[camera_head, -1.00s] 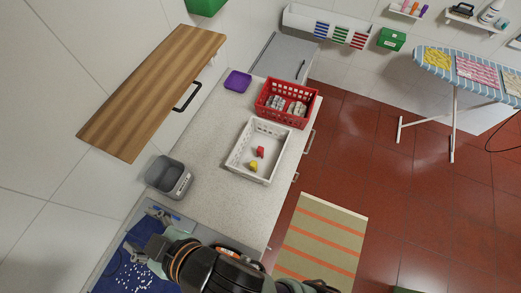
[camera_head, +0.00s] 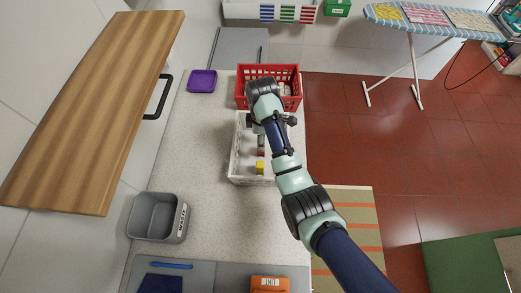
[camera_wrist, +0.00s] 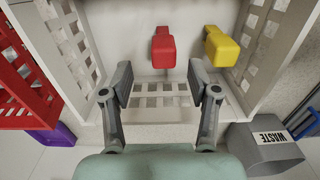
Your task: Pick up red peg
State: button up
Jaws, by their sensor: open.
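The red peg (camera_wrist: 163,47) lies in the white basket, seen at the top middle of the wrist view, just beyond and between my fingers. In the head view only a bit of the red peg (camera_head: 261,152) shows below my gripper. A yellow peg (camera_wrist: 221,46) lies to its right in the wrist view and at the near end of the basket in the head view (camera_head: 260,168). The white basket (camera_wrist: 265,45) stands on the counter; its rim (camera_head: 240,182) shows in the head view. My gripper (camera_wrist: 160,85) is open and empty, over the basket, its fingers apart from the peg.
A red basket (camera_head: 285,72) with grey contents stands beyond the white one. A purple tray (camera_head: 202,81) and a grey waste bin (camera_head: 157,217) stand on the counter (camera_head: 205,150). The basket's slotted walls (camera_wrist: 70,30) rise around the pegs. A wooden board (camera_head: 95,105) is at the left.

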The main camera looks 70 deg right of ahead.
jog(key=f, duration=0.7)
jog(key=shift+a+f+b, duration=0.1)
jog(key=shift+a+b, duration=0.1)
jog(key=shift+b, duration=0.2)
jog(key=c, duration=0.9)
